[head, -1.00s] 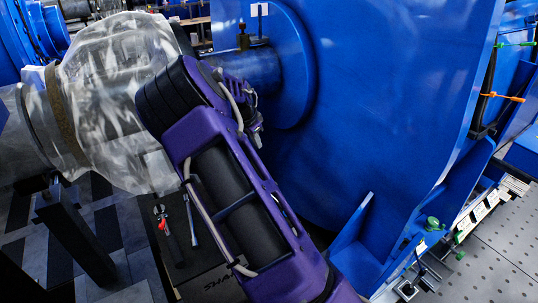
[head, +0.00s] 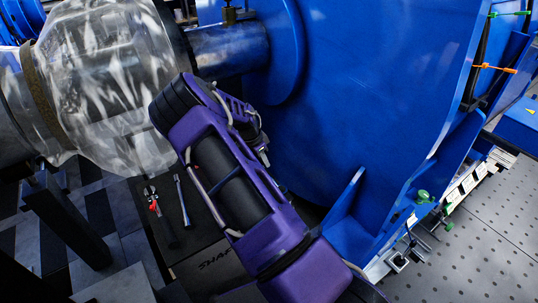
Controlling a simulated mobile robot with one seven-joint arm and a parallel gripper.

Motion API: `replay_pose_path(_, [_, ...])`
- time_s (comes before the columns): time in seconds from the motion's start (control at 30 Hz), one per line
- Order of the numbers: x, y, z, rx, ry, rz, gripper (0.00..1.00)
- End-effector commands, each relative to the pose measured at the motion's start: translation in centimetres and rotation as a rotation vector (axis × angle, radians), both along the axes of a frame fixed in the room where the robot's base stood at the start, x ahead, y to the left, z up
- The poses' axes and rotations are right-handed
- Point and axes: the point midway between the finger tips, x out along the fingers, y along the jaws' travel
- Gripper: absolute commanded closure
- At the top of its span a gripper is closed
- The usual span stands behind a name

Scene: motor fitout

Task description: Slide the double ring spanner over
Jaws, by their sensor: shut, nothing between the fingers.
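A slim silver tool (head: 182,201), which may be the double ring spanner, lies on a dark board or box top (head: 197,225) in the head view, below and left of my arm. Its ends are too small to make out. A second tool with a red part (head: 154,207) lies just left of it. My purple arm crosses the middle of the view and stands between the camera and part of the board's right side.
A big blue machine housing (head: 350,100) fills the centre and right, with a blue foot bracket (head: 350,215) low down. A clear-wrapped round part (head: 105,85) on a shaft overhangs the board at left. A dark post (head: 70,225) stands at lower left. Perforated floor (head: 490,240) is open at right.

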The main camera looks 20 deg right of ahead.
Motion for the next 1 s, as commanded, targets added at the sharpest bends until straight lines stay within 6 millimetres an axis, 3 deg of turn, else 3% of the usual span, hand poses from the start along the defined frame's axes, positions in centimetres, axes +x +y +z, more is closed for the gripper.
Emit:
replay_pose_path(0.2, [-0.3, 1.2, 0.0, -0.001, 0.001, -0.003, 1.0])
replay_pose_path(0.53, [-0.3, 1.4, 0.0, 0.0, 0.001, -0.003, 1.0])
replay_pose_path(0.77, [-0.7, 3.6, -0.1, 0.0, 0.003, -0.001, 1.0])
replay_pose_path(1.0, [-0.7, 3.6, 0.0, 0.0, 0.002, -0.003, 1.0])
